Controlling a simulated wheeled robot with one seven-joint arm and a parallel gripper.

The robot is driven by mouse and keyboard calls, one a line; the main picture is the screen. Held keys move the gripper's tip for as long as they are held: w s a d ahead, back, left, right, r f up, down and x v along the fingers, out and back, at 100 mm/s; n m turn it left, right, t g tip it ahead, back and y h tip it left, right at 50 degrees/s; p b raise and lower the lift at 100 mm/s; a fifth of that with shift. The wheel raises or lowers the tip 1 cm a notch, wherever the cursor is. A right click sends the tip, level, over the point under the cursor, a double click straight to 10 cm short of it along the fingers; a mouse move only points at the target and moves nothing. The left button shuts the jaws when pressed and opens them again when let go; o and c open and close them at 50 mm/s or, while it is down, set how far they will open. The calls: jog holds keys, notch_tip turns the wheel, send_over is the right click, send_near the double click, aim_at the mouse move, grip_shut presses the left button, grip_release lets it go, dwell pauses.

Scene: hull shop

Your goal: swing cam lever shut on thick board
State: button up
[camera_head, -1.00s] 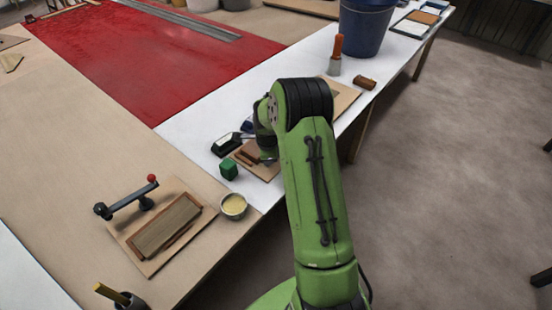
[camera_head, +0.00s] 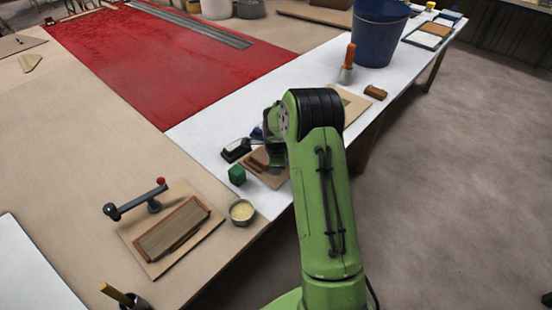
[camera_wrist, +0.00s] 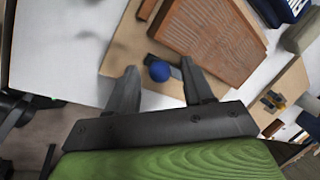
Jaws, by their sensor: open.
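My gripper (camera_wrist: 159,72) is open, with its two dark fingers either side of a blue ball knob (camera_wrist: 160,71) in the wrist view. I cannot tell whether a finger touches it. The knob is on a dark lever (camera_wrist: 177,72), mostly hidden by the knob and a finger. Just beyond is a thick reddish-brown grooved board (camera_wrist: 212,38) on a plywood base (camera_wrist: 122,50). In the head view my gripper (camera_head: 275,153) is over this base (camera_head: 270,178), and my arm hides much of it. Another lever with a red knob (camera_head: 161,181) stands beside a greyish board (camera_head: 172,231) at left.
A green block (camera_head: 237,175), a bowl of yellowish stuff (camera_head: 242,211) and a dark block (camera_head: 236,149) stand close to my gripper. A blue bucket (camera_head: 378,35) and an orange-handled tool (camera_head: 348,62) are farther back. The red surface (camera_head: 170,60) is mostly clear.

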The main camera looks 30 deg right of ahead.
jog(key=p+v, duration=0.2)
jog(key=v, duration=1.3)
jog(key=shift+r+p, duration=0.3)
jog(key=shift+p, duration=0.05)
jog(key=s+a+r+n+t+p, duration=0.1)
jog(key=s+a+r+n+p, duration=0.1)
jog(key=s+a+r+n, duration=0.95)
jog(key=s+a+r+n+y, duration=0.1)
jog(key=s+a+r+n, duration=0.1)
jog(key=s+n, duration=0.4)
jog(key=s+a+r+n+t, duration=0.1)
jog(key=s+n, duration=0.5)
jog(key=s, duration=0.3)
jog(key=shift+s+a+r+y+p, duration=0.15)
jog(key=shift+a+r+y+p, duration=0.25)
jog(key=shift+p, duration=0.05)
